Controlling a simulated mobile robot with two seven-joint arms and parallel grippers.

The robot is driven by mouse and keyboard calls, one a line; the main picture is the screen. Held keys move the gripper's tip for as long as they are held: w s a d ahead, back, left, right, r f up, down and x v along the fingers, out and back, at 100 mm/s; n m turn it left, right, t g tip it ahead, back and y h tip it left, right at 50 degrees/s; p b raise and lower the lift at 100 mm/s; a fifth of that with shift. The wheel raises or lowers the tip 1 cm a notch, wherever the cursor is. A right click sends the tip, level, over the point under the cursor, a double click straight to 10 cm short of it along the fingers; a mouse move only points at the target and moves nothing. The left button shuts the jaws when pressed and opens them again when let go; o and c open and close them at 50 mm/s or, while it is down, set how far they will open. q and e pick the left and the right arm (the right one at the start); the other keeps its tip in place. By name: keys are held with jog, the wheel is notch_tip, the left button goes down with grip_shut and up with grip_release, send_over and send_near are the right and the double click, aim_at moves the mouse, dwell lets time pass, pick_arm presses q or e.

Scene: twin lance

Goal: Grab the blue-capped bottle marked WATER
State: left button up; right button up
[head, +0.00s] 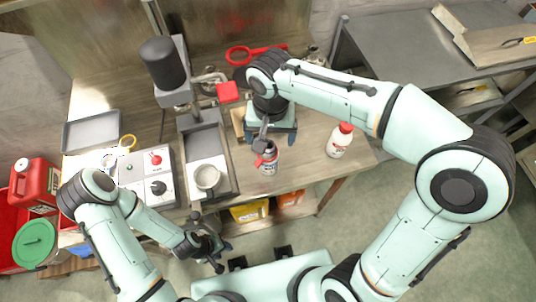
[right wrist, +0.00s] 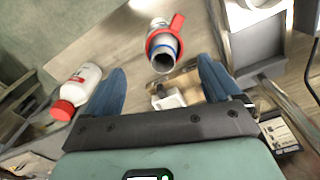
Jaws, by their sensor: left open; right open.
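I see no blue-capped bottle marked WATER that I can make out in either view. A white bottle with a red cap (head: 340,141) stands at the right of the bench; it also shows at the left of the right wrist view (right wrist: 77,90). A small red-and-silver container (head: 268,161) stands near the bench's front edge. In the right wrist view a silver cylinder with a red collar and blue ring (right wrist: 163,46) lies ahead of the fingers. My right gripper (head: 270,138) is open and empty above the bench. My left gripper (head: 222,256) is open and empty in front of the bench.
A control box (head: 146,178) and a grey press with a white cup (head: 207,177) stand at the bench's left. A red jerry can (head: 35,183) and green-lidded container (head: 36,240) are at far left. Yellow and orange bins (head: 249,211) sit below the bench.

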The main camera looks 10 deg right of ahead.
aim_at(269, 150)
notch_tip(269, 150, down, 3)
jog(key=shift+r, duration=0.1)
notch_tip(269, 150, down, 5)
jog(key=shift+a+f, duration=0.1)
jog(key=shift+a, duration=0.05)
jog(key=c, duration=1.5)
grip_shut()
jog(key=shift+r, duration=0.25)
